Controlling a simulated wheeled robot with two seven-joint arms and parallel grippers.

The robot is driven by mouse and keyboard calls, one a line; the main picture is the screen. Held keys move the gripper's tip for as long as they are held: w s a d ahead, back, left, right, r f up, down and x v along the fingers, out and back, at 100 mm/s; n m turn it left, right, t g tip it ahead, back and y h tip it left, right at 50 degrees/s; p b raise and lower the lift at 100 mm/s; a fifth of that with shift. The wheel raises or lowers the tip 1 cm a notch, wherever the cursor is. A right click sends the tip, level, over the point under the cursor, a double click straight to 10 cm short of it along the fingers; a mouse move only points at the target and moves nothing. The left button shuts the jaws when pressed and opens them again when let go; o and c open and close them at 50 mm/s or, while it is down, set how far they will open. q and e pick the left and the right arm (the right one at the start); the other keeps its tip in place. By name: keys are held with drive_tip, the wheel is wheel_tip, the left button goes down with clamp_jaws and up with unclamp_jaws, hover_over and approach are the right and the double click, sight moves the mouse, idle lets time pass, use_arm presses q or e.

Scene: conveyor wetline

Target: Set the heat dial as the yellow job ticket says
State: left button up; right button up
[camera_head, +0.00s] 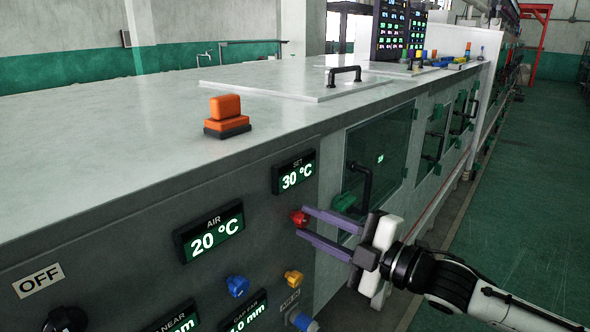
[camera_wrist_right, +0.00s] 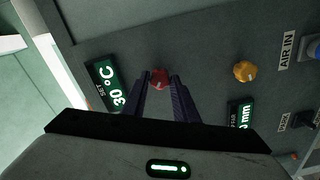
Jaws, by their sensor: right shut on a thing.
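The red dial (camera_head: 298,218) is on the dark front panel of the machine, below the SET display (camera_head: 294,177), which reads 30 °C. My right gripper (camera_head: 304,220) reaches in from the right with its purple fingers on either side of the red dial, shut on it. In the right wrist view the dial (camera_wrist_right: 159,78) sits between the fingertips, and the SET display (camera_wrist_right: 106,86) shows to its left. The yellow job ticket is not in view. My left gripper is not in view.
The AIR display (camera_head: 211,236) reads 20 °C. A blue knob (camera_head: 238,286) and a yellow knob (camera_head: 293,277) sit lower on the panel. An orange block (camera_head: 227,109) stands on the machine top. A black door handle (camera_head: 362,186) is right of the dial.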

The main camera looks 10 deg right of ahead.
drive_tip(key=shift+n, duration=0.3)
drive_tip(key=n, duration=0.3)
drive_tip(key=shift+n, duration=0.3)
drive_tip(key=shift+f+n+p, duration=0.1)
drive_tip(key=shift+n+p, duration=0.2)
drive_tip(key=shift+n, duration=1.3)
